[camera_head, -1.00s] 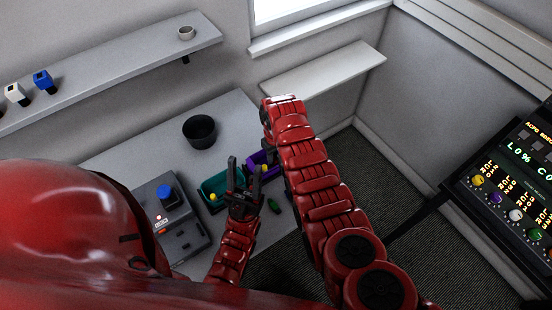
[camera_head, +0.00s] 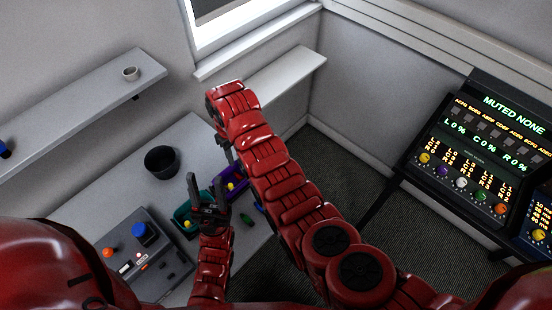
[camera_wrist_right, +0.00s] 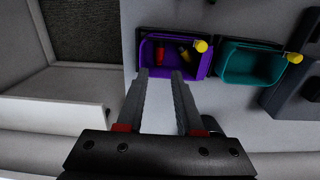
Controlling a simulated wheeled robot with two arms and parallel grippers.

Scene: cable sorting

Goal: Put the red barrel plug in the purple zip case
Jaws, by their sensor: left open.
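The purple zip case (camera_wrist_right: 150,71) lies open in the right wrist view. Inside it are a red plug (camera_wrist_right: 159,56), at the left, and a dark plug with a yellow part (camera_wrist_right: 185,54). A yellow knob (camera_wrist_right: 201,46) sits at its right corner. My right gripper (camera_wrist_right: 160,74) is open and empty, its fingertips at the case's near wall. In the head view the purple case (camera_head: 238,173) is partly hidden by my right arm, and my right gripper (camera_head: 223,142) is mostly hidden. My left gripper (camera_head: 208,180) is open and empty, above or beside the teal case.
A teal case (camera_wrist_right: 247,65) stands right of the purple one in the right wrist view. A black cup (camera_head: 162,162) and a grey control box (camera_head: 150,262) stand on the table. A console (camera_head: 480,150) is at right.

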